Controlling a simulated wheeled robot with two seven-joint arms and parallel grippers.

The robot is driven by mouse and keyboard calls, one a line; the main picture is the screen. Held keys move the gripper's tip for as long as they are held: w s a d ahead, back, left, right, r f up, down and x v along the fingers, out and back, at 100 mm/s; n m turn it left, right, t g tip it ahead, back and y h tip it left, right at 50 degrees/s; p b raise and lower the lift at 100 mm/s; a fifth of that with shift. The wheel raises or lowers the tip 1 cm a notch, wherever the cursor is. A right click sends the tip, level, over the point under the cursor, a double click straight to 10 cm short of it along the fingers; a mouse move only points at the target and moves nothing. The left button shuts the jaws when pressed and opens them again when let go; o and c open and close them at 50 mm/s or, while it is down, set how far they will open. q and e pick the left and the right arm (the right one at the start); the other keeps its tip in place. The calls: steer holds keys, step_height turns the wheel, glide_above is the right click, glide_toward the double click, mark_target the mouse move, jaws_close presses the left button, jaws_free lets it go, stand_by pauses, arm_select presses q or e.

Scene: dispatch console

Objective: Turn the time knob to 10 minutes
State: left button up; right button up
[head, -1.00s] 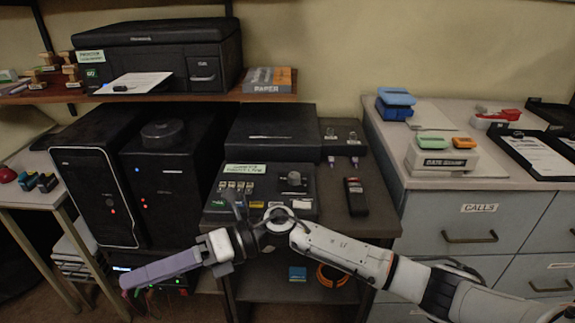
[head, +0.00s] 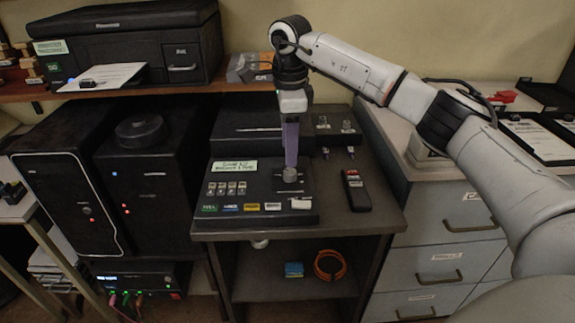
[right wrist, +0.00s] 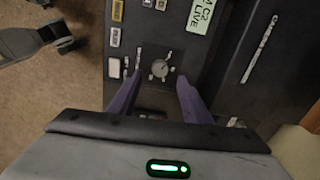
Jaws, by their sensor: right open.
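The time knob (head: 290,175) is a small grey round knob at the right of the black console panel (head: 262,190). In the right wrist view the knob (right wrist: 160,68) shows a pale face with a mark, too small to read. My right gripper (head: 291,163) points down just above the knob in the head view. In the right wrist view its purple fingers (right wrist: 159,78) are apart, one on each side of the knob, with nothing held. Whether they touch the knob cannot be told. My left gripper is not in view.
A row of labelled buttons (head: 230,188) lies left of the knob on the panel. A black handheld device (head: 355,190) lies right of the panel on the table. A black box (head: 250,128) stands behind. A printer (head: 125,45) sits on the shelf.

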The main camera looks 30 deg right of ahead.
mark_target(289, 172)
step_height(289, 172, down, 6)
steer(key=shift+w+f, duration=0.15)
steer(key=shift+c, duration=0.4)
steer(key=c, duration=1)
steer(key=shift+o, duration=0.2)
